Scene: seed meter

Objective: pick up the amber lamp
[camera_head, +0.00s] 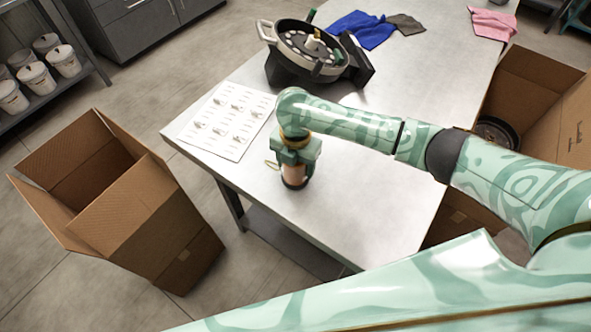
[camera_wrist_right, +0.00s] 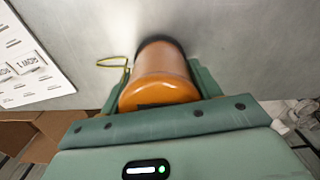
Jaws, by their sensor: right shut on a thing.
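The amber lamp (camera_wrist_right: 160,82) is an orange cylinder with a dark base ring and a thin yellow wire loop at its side. In the head view the lamp (camera_head: 294,174) stands upright near the table's left front edge, mostly hidden by my right gripper. My right gripper (camera_head: 294,160) points down from above and is shut on the lamp; in the right wrist view its jaws (camera_wrist_right: 162,98) sit on both sides of it. I cannot tell whether the lamp's base touches the table. My left gripper is not in view.
A printed sheet (camera_head: 228,120) lies left of the lamp. The seed meter (camera_head: 312,50) stands behind, with a blue cloth (camera_head: 360,28), a grey cloth and a pink cloth (camera_head: 492,23) farther back. Open cardboard boxes stand left (camera_head: 150,220) and right (camera_head: 535,85) of the metal table (camera_head: 365,215).

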